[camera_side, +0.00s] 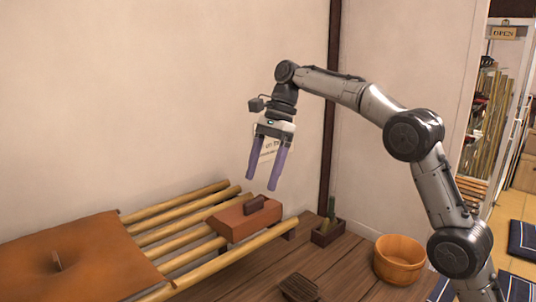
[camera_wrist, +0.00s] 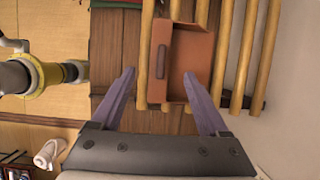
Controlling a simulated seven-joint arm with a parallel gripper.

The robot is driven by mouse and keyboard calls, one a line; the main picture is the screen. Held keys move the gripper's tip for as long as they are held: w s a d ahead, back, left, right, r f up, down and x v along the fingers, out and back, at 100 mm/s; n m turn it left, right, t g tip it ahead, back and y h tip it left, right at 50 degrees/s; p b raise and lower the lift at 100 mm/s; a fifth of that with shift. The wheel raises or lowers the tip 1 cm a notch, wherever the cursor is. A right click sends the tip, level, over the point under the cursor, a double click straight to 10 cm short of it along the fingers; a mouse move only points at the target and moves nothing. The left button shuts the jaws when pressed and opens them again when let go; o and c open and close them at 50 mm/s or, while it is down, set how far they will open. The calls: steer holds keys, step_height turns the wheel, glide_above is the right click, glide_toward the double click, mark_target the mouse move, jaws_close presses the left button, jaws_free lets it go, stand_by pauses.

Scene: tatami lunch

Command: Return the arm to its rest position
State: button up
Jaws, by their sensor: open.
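My gripper (camera_side: 264,182) hangs in the air with its two purple fingers pointing down and spread apart. It holds nothing. In the side view it is above a reddish-brown box (camera_side: 232,224) with a dark handle-like piece (camera_side: 256,204) on it. The box rests on a rack of bamboo poles (camera_side: 180,225). In the wrist view my gripper (camera_wrist: 162,85) has its fingers open, with the box (camera_wrist: 196,52) beyond and between them, apart from them. The dark piece (camera_wrist: 160,64) shows on the box's left side there.
A brown leather sheet (camera_side: 75,262) covers the left of the rack. A wooden tub (camera_side: 399,262), a small planter (camera_side: 328,230) and a dark block (camera_side: 300,288) stand on the wooden floor. The wall is behind. The air around my gripper is clear.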

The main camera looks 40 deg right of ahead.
steer(key=s+r+t, duration=0.1)
steer(key=s+r, duration=0.8)
steer(key=r, duration=0.4)
steer(key=s+n+t+h, duration=0.1)
steer(key=s+n+t, duration=0.15)
steer(key=s, duration=0.75)
steer(key=s+d+f+n+h, duration=0.2)
steer(key=s+f+n, duration=0.4)
steer(key=s+f, duration=0.5)
steer(key=s+d+f+n+t+h, duration=0.1)
steer(key=s+d+f+n+t, duration=0.1)
steer(key=f+n, duration=0.7)
steer(key=shift+s+d+f, duration=0.55)
steer(key=shift+s+f, duration=0.2)
steer(key=shift+f, duration=0.45)
steer(key=shift+n, duration=0.25)
